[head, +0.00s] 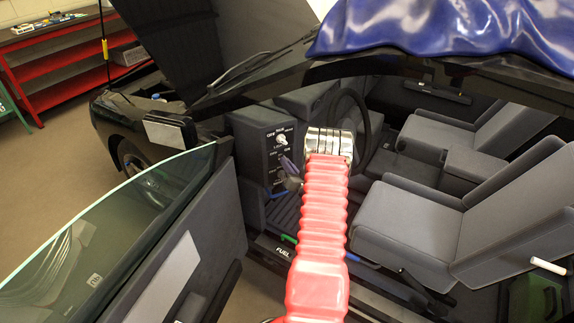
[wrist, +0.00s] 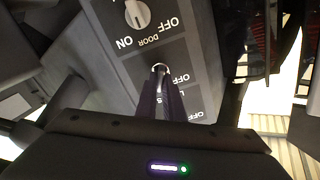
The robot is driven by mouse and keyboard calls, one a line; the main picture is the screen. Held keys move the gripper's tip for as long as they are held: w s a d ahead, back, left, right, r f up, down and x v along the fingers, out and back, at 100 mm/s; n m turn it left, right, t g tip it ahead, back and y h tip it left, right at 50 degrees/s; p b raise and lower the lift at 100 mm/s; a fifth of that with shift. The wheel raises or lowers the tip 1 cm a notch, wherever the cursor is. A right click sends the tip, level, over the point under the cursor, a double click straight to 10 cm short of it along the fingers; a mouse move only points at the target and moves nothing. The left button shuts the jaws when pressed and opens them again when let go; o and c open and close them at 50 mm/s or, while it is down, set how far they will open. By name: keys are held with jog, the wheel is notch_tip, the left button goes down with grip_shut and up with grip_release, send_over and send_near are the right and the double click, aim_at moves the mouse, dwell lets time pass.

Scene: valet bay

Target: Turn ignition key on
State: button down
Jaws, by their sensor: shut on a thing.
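The black control panel (head: 257,155) stands left of the steering wheel (head: 352,115) and carries a white knob (head: 281,141) and white lettering. In the wrist view the knob (wrist: 138,14) sits by the words OFF, DOOR and ON, which appear upside down. My gripper (wrist: 161,84) has its fingers together on a small metal piece (wrist: 160,68) at the panel, beside another OFF marking. I cannot tell whether this piece is the ignition key; the fingers hide most of it. In the head view my gripper (head: 289,166) reaches the panel just below the knob.
The open car door (head: 185,250) with its glass (head: 110,225) stands at left. Grey seats (head: 410,225) fill the right side. A blue cover (head: 450,30) lies on the roof. A red shelf (head: 75,65) stands at far left, with open floor before it.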

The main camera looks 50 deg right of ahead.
jog(key=shift+f, duration=0.1)
dwell(0.4)
jog(key=c, duration=1.9)
grip_release()
jog(key=shift+o, duration=0.2)
jog(key=v, duration=1.4)
jog(key=shift+d, duration=0.1)
